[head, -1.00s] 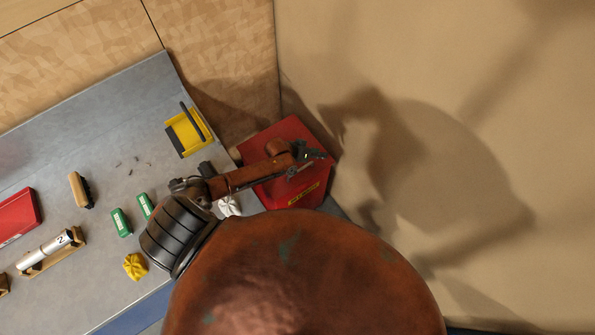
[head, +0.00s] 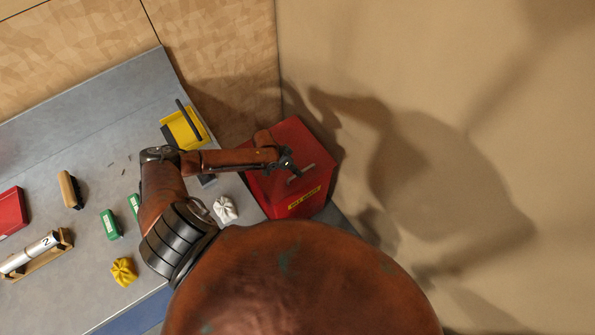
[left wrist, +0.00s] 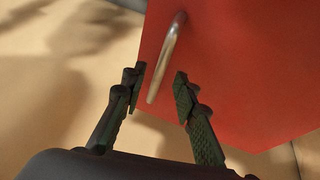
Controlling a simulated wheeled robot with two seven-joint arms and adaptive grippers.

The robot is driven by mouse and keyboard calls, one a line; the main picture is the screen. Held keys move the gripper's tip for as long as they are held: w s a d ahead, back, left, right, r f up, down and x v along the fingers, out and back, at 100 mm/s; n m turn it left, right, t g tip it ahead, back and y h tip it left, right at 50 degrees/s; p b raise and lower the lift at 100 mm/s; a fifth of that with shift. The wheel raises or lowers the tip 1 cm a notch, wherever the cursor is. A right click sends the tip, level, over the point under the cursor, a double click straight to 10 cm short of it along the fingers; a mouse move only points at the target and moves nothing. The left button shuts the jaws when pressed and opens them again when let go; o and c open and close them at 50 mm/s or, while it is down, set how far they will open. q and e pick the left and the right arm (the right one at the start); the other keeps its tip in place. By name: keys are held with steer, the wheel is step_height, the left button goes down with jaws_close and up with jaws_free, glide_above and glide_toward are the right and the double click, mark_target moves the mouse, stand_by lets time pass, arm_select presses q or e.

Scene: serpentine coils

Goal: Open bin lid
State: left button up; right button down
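The red bin (head: 304,203) stands at the right end of the grey table, with a yellow label on its front. Its red lid (head: 300,133) is closed and carries a metal bar handle (head: 301,173). My left gripper (head: 289,164) is above the lid, close to the handle. In the left wrist view the open fingers of my left gripper (left wrist: 157,88) lie on either side of the handle (left wrist: 168,57), with gaps showing. The red lid (left wrist: 240,60) fills the area behind it. My right gripper is in neither view.
A yellow tray with a dark handle (head: 187,128) is behind my arm. White crumpled paper (head: 225,209), yellow crumpled paper (head: 123,271), green boxes (head: 110,224), a brush (head: 68,189) and a white cylinder in a wooden holder (head: 38,249) lie on the table (head: 90,110). A wall is close to the bin's right.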

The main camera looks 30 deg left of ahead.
arm_select(q)
steer(key=shift+x, duration=0.8)
steer(key=shift+c, duration=0.4)
jaws_close()
